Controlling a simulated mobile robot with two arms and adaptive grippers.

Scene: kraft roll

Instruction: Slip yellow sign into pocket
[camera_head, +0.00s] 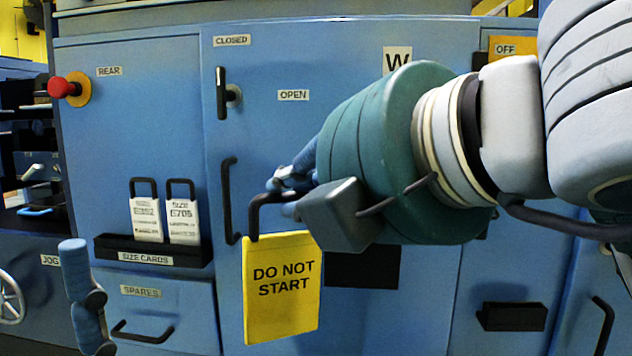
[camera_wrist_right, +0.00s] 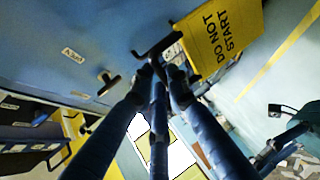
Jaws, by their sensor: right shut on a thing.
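The yellow sign (camera_head: 282,290), marked DO NOT START, hangs upright from its black hooked handle in front of the blue cabinet. My right gripper (camera_head: 290,182) is shut on that handle. In the right wrist view the fingertips (camera_wrist_right: 160,78) meet at the handle, with the yellow sign (camera_wrist_right: 222,38) beyond them. A black panel or pocket (camera_head: 365,270) is on the cabinet just right of the sign, partly hidden by my right arm. Another small black pocket (camera_head: 512,317) is at lower right. One blue finger of my left gripper (camera_head: 78,280) shows at lower left; its opening cannot be seen.
A black SIZE CARDS holder (camera_head: 153,250) with two white cards is left of the sign. A vertical black door handle (camera_head: 229,200) stands close to the sign's upper left. A red knob (camera_head: 62,87) and SPARES drawer (camera_head: 145,310) are further left.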

